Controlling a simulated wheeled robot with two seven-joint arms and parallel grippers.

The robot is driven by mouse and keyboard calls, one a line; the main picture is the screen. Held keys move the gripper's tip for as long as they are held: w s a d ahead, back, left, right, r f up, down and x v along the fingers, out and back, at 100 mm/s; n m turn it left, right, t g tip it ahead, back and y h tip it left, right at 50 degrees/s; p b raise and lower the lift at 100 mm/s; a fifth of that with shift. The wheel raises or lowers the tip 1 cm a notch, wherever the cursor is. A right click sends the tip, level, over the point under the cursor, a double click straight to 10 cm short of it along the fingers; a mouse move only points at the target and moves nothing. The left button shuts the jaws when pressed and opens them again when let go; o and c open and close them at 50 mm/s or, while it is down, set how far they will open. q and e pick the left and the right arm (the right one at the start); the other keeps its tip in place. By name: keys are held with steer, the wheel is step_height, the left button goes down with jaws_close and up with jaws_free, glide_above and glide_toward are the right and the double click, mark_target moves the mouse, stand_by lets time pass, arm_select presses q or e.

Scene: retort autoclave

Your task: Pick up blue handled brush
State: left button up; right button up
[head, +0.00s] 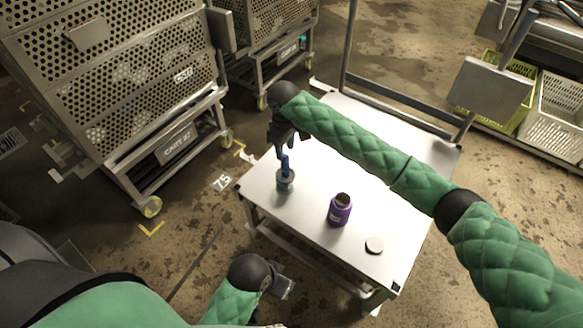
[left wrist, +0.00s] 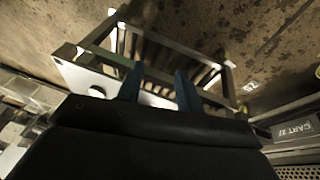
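The blue handled brush (head: 286,164) stands upright in a small grey cup (head: 285,184) near the left edge of the white table. Only its blue handle shows; its lower end is hidden in the cup. My right gripper (head: 283,150) points down at the top of the handle, with its fingers at or around it. The fingers are small and dark, and I cannot tell whether they are closed on the handle. My left gripper (head: 284,288) is low in front of the table, away from the brush. In the left wrist view its two blue fingers (left wrist: 160,88) are apart with nothing between them.
A purple open jar (head: 340,210) and a round white lid (head: 374,245) are on the white table (head: 310,235). Perforated carts (head: 175,135) stand at the left and behind. Crates (head: 555,110) are at the right. My right arm crosses above the table.

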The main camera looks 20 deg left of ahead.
mark_target(285, 163)
steer(key=shift+s+a, duration=0.15)
steer(key=shift+s, duration=0.05)
steer(key=shift+f, duration=0.4)
steer(key=shift+w+d+f, duration=0.15)
steer(key=shift+d+f, duration=0.05)
steer(key=shift+f, duration=0.65)
steer(key=shift+a+f+p, duration=0.1)
steer(key=shift+f+p, duration=0.65)
steer(key=shift+f, duration=1.8)
arm_select(q)
steer(key=shift+s+a+r+g+y, duration=0.15)
steer(key=shift+s+a+r+y, duration=0.05)
steer(key=shift+a+r, duration=0.4)
steer(key=shift+s+a+r+g+y, duration=0.15)
steer(key=shift+s+a+r+y, duration=0.05)
steer(key=shift+a+r, duration=0.4)
arm_select(e)
jaws_close()
